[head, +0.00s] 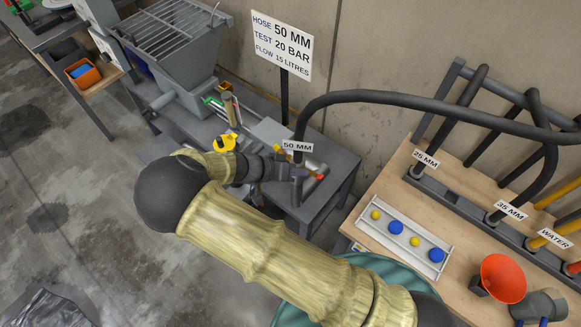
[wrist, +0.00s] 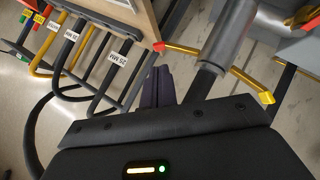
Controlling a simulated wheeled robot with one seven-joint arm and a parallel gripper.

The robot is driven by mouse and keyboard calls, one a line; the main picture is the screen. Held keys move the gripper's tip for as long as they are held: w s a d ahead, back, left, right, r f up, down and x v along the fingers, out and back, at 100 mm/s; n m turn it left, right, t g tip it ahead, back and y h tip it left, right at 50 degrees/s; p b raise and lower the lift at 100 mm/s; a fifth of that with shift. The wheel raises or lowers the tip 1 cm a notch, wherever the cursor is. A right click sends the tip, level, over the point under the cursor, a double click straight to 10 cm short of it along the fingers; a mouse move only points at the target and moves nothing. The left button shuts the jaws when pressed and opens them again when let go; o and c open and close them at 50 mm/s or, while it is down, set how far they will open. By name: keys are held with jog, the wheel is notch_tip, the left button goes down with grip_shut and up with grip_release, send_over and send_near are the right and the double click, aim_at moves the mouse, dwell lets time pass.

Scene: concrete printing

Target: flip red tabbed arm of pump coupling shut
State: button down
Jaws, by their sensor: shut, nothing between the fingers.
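The pump coupling is a grey cylinder (wrist: 222,42) in the wrist view, with a dark hose end below it. One yellow arm (wrist: 192,50) sticks out to its left and ends in a small red tab (wrist: 158,46). A second arm (wrist: 252,84), with a yellow end, slants down to the right. My gripper (wrist: 158,70) is shut and empty, its dark purple fingers just below the red tab in the picture; whether they touch it I cannot tell. In the head view my gripper (head: 300,171) is beside the coupling, near a red tab (head: 319,177), and my arm partly covers that spot.
A black hose (head: 400,97) marked 50 MM arches from the coupling to the right. A hopper pump (head: 180,45) stands behind left. A yellow tape measure (head: 226,143) lies on the grey bench. A wooden table (head: 400,260) with a hose rack and tray is at right.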

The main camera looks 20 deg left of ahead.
aim_at(313, 173)
jog(key=p+x, duration=0.1)
jog(key=x, duration=0.4)
jog(key=shift+s, duration=0.1)
